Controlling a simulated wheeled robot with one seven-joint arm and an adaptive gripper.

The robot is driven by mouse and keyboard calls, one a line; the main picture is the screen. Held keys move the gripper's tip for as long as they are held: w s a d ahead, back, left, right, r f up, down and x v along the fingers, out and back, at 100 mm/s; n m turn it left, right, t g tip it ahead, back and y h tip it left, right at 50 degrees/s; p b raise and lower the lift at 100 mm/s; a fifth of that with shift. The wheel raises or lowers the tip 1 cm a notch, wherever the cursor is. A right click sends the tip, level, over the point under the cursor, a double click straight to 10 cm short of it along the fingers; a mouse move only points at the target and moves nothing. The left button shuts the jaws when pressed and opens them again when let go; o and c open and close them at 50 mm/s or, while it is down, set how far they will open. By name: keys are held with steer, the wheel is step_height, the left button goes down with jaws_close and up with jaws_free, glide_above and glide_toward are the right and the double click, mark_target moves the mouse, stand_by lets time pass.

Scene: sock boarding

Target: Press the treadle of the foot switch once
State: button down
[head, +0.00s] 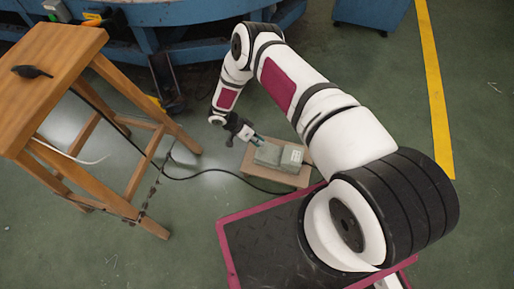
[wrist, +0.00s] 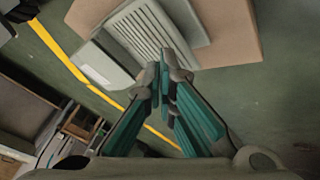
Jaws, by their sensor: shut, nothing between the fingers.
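The foot switch (head: 268,156) is a grey-green pedal on a wooden board (head: 290,180) on the floor, below the middle of the head view. In the wrist view its ribbed treadle (wrist: 145,38) and a pale end block (wrist: 104,64) show at the top. My gripper (head: 258,141) is shut and empty at the pedal's left end in the head view. In the wrist view the fingertips (wrist: 163,62) overlap the near edge of the ribbed treadle. I cannot tell whether they touch it.
A wooden stool (head: 62,52) with a dark object (head: 32,72) on it stands at left. A black cable (head: 200,176) runs from the pedal towards the stool. Blue machinery (head: 180,14) is behind. A yellow line (head: 435,90) marks the open green floor at right.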

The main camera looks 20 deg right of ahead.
steer(key=shift+f, duration=0.1)
stand_by(0.6)
steer(key=shift+f+b, duration=0.35)
steer(key=shift+b, duration=0.15)
steer(key=shift+w+a+f+b, duration=0.1)
steer(key=shift+a+f+b, duration=0.05)
steer(key=shift+f+b, duration=0.5)
steer(key=shift+w+a+f+b, duration=0.1)
steer(key=shift+a+f+b, duration=0.05)
steer(key=shift+f+b, duration=0.5)
stand_by(1.3)
steer(key=shift+r, duration=0.2)
stand_by(0.4)
steer(key=shift+s+d+r+p, duration=0.15)
steer(key=shift+r+p, duration=0.5)
steer(key=shift+r, duration=0.15)
steer(key=shift+s+d+r+p, duration=0.1)
steer(key=shift+d+r+p, duration=0.05)
steer(key=shift+r+p, duration=0.6)
steer(key=shift+s+d+r+p, duration=0.15)
steer(key=shift+d+r+p, duration=0.05)
steer(key=shift+r+p, duration=0.9)
steer(key=shift+s+d+r+p, duration=0.15)
steer(key=shift+r+p, duration=0.6)
steer(key=shift+r, duration=0.65)
steer(key=shift+w, duration=0.1)
